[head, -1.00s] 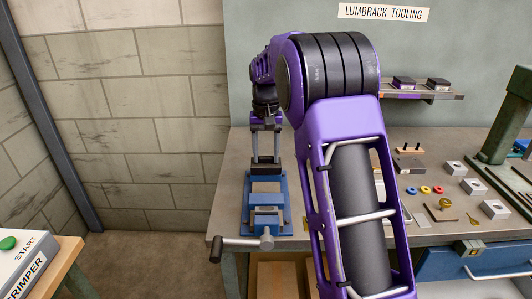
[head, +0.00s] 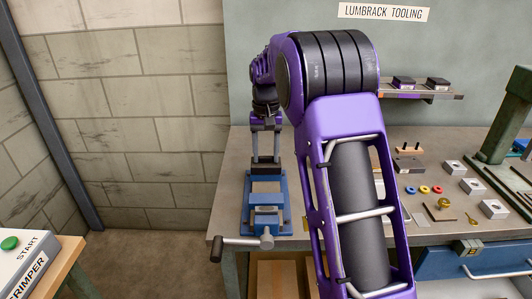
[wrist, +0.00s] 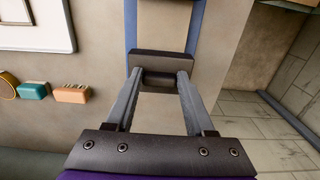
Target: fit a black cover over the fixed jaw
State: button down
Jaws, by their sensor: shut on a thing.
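The blue vise (head: 267,222) stands at the front left of the bench, with its handle toward me. My gripper (head: 266,160) points down over the vise's far end. In the wrist view my gripper (wrist: 160,78) is shut on a black cover (wrist: 163,62), a dark block held between the two grey fingertips. In the head view the cover (head: 266,169) is a small dark band at the far end of the vise. The fixed jaw is hidden there by the cover. I cannot tell whether the cover is seated on the jaw or just above it.
Two small purple and black blocks (head: 403,83) sit on a wall shelf. Washers, metal blocks and small tools (head: 440,204) lie on the bench's right side, beside a green press (head: 496,140). A crimper box (head: 22,262) stands at lower left. My arm hides the bench's middle.

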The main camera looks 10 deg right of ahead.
jog(key=shift+f+b, duration=0.3)
jog(key=shift+f, duration=0.9)
dwell(1.1)
dwell(1.0)
jog(key=shift+c, duration=0.9)
grip_release()
notch_tip(320, 180, up, 17)
jog(key=p, duration=0.3)
jog(key=shift+r, duration=0.2)
